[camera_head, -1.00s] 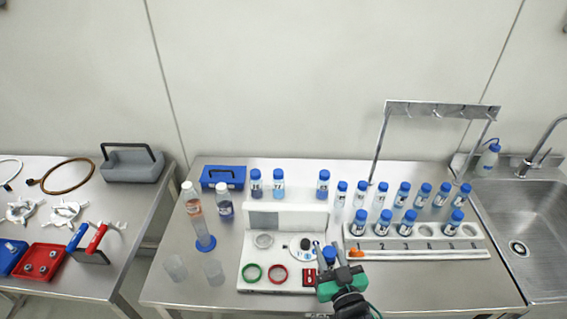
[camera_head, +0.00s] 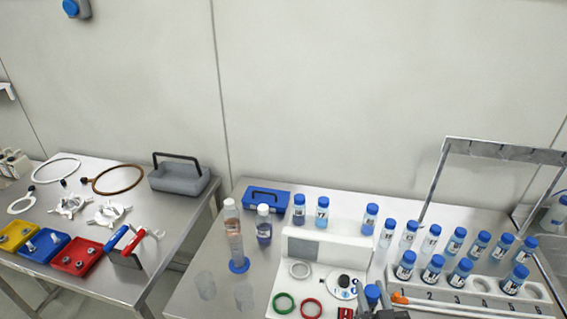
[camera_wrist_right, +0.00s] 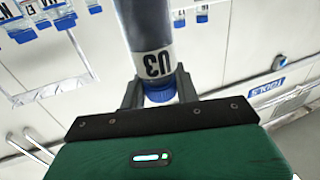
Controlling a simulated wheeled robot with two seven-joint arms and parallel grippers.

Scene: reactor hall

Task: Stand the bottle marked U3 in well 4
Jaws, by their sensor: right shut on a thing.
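The bottle marked U3 (camera_wrist_right: 152,62) is held between the two fingers of my right gripper (camera_wrist_right: 158,88). In the right wrist view its label reads upside down, and its blue cap is between the fingers. In the head view its blue cap (camera_head: 372,292) shows at the bottom edge, by my right gripper (camera_head: 376,310), in front of the white stand; the rest is hidden or cut off. The white numbered rack (camera_head: 460,306) is to the right. Well 4 (camera_head: 481,285) looks empty, between bottles in wells 3 and 5. My left gripper is not in view.
Blue-capped bottles fill wells 1 to 3 (camera_head: 432,268) and 5 (camera_head: 515,279). Several more bottles (camera_head: 455,241) stand behind the rack, under a metal hook frame (camera_head: 500,150). An orange-tipped thing (camera_head: 398,298) lies at the rack's front left. A measuring cylinder (camera_head: 235,250) stands left.

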